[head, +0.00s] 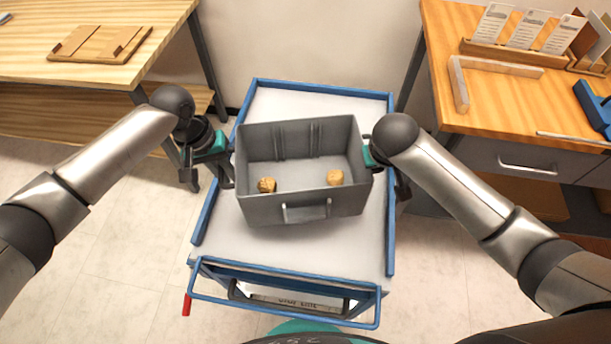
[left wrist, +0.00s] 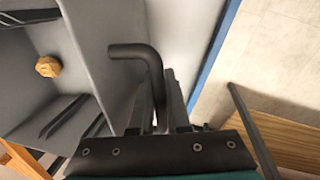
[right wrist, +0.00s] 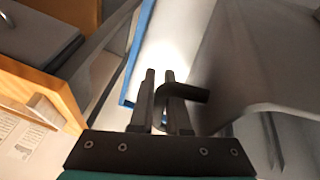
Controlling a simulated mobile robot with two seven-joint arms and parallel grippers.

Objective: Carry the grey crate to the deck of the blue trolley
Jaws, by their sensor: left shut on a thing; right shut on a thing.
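The grey crate (head: 300,206) is upright and slightly turned over the pale deck (head: 320,250) of the blue trolley (head: 392,230). Two small brown lumps (head: 267,185) (head: 335,177) lie inside it. I cannot tell whether its bottom touches the deck or hangs a little above. My left gripper (head: 226,176) is shut on the dark bar handle at the crate's left end, which shows in the left wrist view (left wrist: 137,51). My right gripper (right wrist: 165,88) is shut on the right-end handle (right wrist: 190,93); in the head view my arm mostly hides it.
A wooden table (head: 60,25) stands at the left, and a desk (head: 500,100) with card holders stands at the right. Deck shows bare in front of and behind the crate.

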